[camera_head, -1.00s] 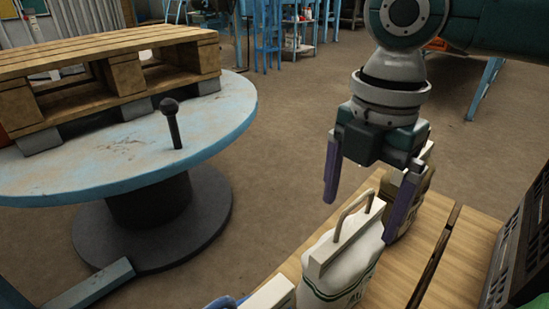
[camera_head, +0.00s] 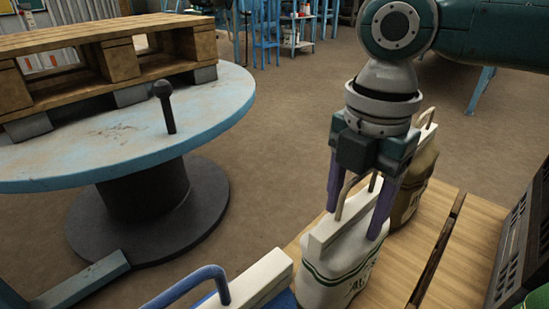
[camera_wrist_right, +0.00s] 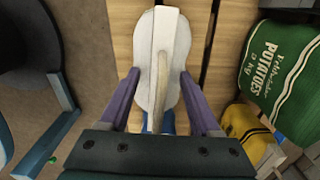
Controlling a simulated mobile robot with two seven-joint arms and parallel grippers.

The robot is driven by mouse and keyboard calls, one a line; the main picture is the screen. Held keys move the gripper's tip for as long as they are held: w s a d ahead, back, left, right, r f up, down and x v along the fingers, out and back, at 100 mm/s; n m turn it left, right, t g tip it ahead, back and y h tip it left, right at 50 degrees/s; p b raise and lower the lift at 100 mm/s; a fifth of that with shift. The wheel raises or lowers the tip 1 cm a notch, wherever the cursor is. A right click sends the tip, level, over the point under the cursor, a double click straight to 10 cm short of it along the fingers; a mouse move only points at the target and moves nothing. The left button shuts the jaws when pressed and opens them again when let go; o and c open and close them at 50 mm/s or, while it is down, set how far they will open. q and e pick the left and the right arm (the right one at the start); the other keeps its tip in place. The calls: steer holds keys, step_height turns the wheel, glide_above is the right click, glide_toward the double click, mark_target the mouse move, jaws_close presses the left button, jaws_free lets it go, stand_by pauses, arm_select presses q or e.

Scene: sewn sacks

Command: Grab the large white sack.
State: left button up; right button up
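A white sack (camera_head: 338,275) with a green stripe and green print stands upright on the wooden slats. It has a pale top bar and a tan loop handle (camera_head: 343,199). My right gripper (camera_head: 355,220) is open above it, pointing down, with its purple fingers on either side of the handle and top bar. In the right wrist view, the white sack (camera_wrist_right: 163,50) lies between the open fingers (camera_wrist_right: 160,78), with a small gap to each finger. The gripper does not appear to be closed on it. My left gripper is out of view.
A brown sack (camera_head: 414,190) stands just behind the white one. A blue-handled sack (camera_head: 250,280) is in front. A green potato sack (camera_wrist_right: 280,65) and a yellow one (camera_wrist_right: 248,130) lie to the right. A dark crate (camera_head: 525,240) is at right; a round table (camera_head: 95,165) is at left.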

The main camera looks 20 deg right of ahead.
steer(key=shift+f, duration=0.1)
steer(key=c, duration=0.7)
steer(key=shift+s+d+f, duration=0.1)
jaws_close()
